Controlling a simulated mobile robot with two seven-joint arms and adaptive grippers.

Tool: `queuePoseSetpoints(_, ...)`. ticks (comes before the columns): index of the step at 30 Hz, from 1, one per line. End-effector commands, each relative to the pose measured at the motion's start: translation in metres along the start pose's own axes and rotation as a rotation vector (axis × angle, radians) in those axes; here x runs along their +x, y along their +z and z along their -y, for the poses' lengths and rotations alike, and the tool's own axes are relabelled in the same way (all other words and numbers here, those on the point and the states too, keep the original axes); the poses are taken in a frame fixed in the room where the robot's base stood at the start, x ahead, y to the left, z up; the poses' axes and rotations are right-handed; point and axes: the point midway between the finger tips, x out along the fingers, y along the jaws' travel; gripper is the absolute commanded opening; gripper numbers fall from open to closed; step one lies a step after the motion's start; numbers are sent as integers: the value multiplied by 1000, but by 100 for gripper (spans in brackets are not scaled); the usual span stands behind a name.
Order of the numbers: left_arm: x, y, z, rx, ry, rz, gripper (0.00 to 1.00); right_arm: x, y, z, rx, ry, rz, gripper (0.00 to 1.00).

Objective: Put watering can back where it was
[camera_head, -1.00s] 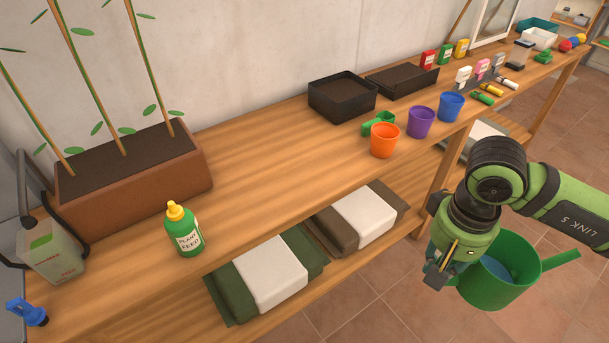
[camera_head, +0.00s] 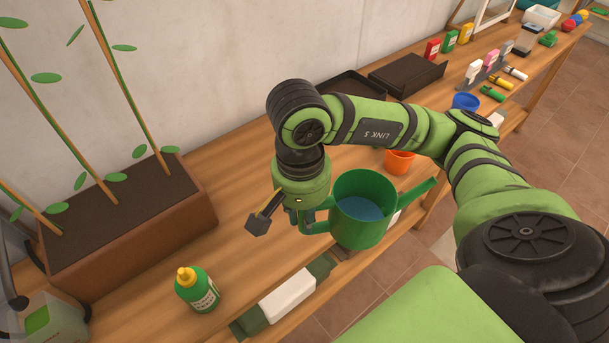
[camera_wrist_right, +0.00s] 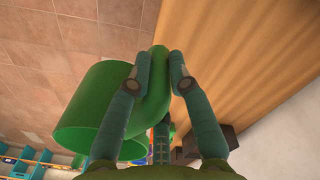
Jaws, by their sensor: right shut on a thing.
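The green watering can (camera_head: 365,212) holds blue water and is roughly upright, its spout to the right. My right gripper (camera_head: 284,220) is shut on its handle, on the can's left side. The can is held at the front edge of the wooden bench (camera_head: 240,240); I cannot tell its exact height above it. In the right wrist view the fingers (camera_wrist_right: 159,80) lie on both sides of the green handle, with the can body (camera_wrist_right: 85,110) to the left. My left gripper is not in view.
A plant feed bottle (camera_head: 198,292) stands near the front edge, left of the can. A brown planter (camera_head: 130,255) with stakes fills the back left. An orange pot (camera_head: 399,162) and blue pot (camera_head: 466,102) stand to the right. Bare bench lies between planter and gripper.

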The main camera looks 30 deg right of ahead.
Motion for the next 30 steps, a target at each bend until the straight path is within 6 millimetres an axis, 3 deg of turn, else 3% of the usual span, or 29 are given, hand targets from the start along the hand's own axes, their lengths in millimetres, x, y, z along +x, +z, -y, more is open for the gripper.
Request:
queuePoseSetpoints(3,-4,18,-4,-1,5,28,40,-6,0,-9,100,3,-5,0)
queuePoseSetpoints(7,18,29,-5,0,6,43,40,2,-17,-17,184,13,-13,0)
queuePoseSetpoints(12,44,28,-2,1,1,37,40,2,-40,-30,277,15,-5,0)
queuePoseSetpoints(16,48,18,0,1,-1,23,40,-1,-48,-29,312,12,9,0)
queuePoseSetpoints(20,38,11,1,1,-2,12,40,6,-52,-8,314,14,15,0)
queuePoseSetpoints(30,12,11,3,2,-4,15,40,48,-69,64,314,15,12,0)
